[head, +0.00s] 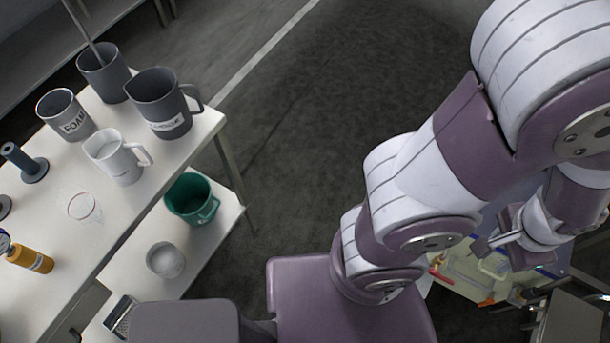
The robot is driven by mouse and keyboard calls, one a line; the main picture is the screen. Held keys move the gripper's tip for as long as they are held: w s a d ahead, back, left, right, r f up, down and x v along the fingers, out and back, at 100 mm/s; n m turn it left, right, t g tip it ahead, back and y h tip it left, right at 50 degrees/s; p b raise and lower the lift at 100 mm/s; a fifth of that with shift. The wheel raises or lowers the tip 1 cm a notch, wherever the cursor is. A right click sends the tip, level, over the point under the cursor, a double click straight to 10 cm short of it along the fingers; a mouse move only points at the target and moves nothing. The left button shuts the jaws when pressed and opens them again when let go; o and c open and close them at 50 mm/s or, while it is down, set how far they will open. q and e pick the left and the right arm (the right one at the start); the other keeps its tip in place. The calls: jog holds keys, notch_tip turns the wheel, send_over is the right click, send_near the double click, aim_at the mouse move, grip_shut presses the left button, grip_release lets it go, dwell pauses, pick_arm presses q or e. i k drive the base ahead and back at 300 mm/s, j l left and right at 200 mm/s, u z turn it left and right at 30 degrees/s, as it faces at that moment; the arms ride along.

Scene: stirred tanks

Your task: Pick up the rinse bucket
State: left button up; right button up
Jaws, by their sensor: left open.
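A green bucket (192,201), which I take to be the rinse bucket, stands upright on the low shelf below the white table at the left. Its rim and open top face me, and a handle shows on its right side. My left gripper (497,248) is at the far right, past the folded arm, over a bench-like surface. It is open and well apart from the bucket; I see nothing between its fingers. My right gripper is not in view.
The white table (120,205) holds a dark jug (160,100), a white jug (117,157), a FOAM cup (66,115) and an orange bottle (30,257). A pale bowl (165,260) sits near the bucket on the low shelf (205,249). The dark floor between is clear.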

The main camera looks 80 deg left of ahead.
aim_at(191, 197)
jog(key=u, duration=4.15)
